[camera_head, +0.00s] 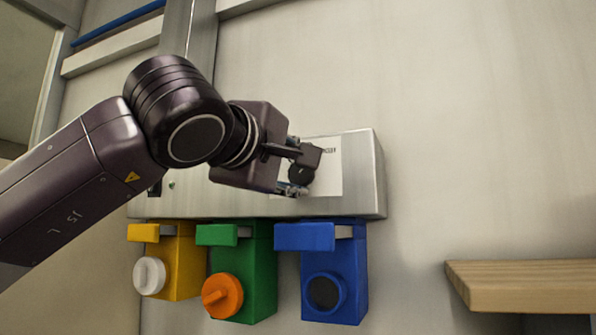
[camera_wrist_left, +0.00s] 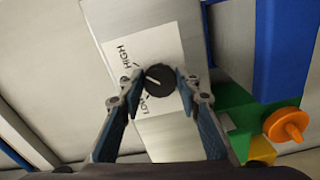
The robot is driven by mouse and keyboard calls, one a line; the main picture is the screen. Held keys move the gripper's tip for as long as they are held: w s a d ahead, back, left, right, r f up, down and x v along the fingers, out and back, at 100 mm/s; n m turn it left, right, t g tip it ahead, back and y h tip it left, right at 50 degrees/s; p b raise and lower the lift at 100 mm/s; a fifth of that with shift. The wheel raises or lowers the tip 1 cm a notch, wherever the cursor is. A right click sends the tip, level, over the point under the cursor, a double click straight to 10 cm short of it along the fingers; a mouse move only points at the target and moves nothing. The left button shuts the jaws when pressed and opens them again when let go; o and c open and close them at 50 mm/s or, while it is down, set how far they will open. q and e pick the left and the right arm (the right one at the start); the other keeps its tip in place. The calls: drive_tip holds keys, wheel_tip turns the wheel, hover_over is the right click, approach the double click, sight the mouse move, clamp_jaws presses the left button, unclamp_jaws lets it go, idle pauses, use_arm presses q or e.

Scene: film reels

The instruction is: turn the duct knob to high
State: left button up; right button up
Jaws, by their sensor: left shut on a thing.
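The duct knob (camera_wrist_left: 160,79) is a round black dial with a white pointer line, on a white label plate (camera_wrist_left: 173,43) marked HIGH and LOW. In the left wrist view its line points left, roughly between the two words. The plate is on a grey metal box (camera_head: 369,172) on the wall. My left gripper (camera_wrist_left: 160,78) is shut on the knob, one finger at each side. In the head view the left gripper (camera_head: 299,172) covers much of the plate, and most of the knob is hard to make out. My right gripper is not in view.
Below the metal box hang a yellow box (camera_head: 186,267) with a white knob, a green box (camera_head: 260,275) with an orange knob, and a blue box (camera_head: 350,275) with a dark round opening. A wooden shelf (camera_head: 520,286) juts out at right. The wall above it is clear.

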use_arm(q)
drive_tip(key=o, duration=1.2)
drive_tip(key=shift+c, duration=0.2)
drive_tip(key=v, duration=1.2)
drive_tip(key=shift+f, duration=0.1)
